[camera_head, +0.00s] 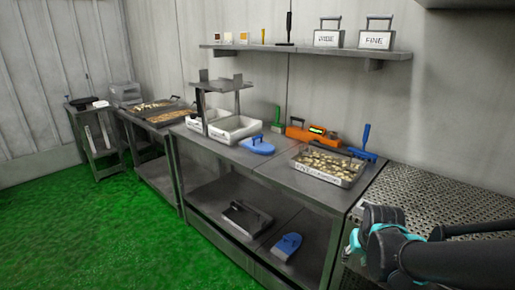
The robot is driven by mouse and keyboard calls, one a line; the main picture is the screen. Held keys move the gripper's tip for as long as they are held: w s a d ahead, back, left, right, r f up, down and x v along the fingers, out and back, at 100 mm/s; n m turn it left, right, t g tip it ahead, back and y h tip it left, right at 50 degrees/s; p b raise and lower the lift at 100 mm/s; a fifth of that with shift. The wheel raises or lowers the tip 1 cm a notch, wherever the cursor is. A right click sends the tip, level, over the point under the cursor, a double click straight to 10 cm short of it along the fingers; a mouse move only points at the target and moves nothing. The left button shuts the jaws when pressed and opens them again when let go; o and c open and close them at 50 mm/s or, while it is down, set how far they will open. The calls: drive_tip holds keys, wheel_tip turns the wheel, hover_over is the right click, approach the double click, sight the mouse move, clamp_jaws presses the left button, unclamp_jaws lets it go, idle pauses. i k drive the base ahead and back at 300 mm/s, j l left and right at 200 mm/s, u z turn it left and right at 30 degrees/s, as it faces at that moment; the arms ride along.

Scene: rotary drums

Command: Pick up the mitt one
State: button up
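A blue, rounded, mitt-like piece with a dark handle (257,145) lies flat on the steel table, in front of the white trays. A similar blue piece (286,246) lies on the lower shelf of the same table. I cannot tell which of the two is the mitt one. My dark arm with teal joint rings enters from the right edge, over the perforated bench top. I cannot make out gripper fingers, and nothing held shows.
A tray of pale pieces (328,166) sits on the steel table (276,169). Behind it are an orange tool (307,133), a blue brush (363,144) and a green brush (277,118). A dark handled case (246,219) lies on the lower shelf. Green floor (110,235) is open at left.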

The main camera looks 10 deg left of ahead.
sight(253, 144)
drive_tip(key=i+j+z, duration=0.1)
drive_tip(key=z, duration=0.4)
drive_tip(key=j+z, duration=0.65)
drive_tip(key=z, duration=0.3)
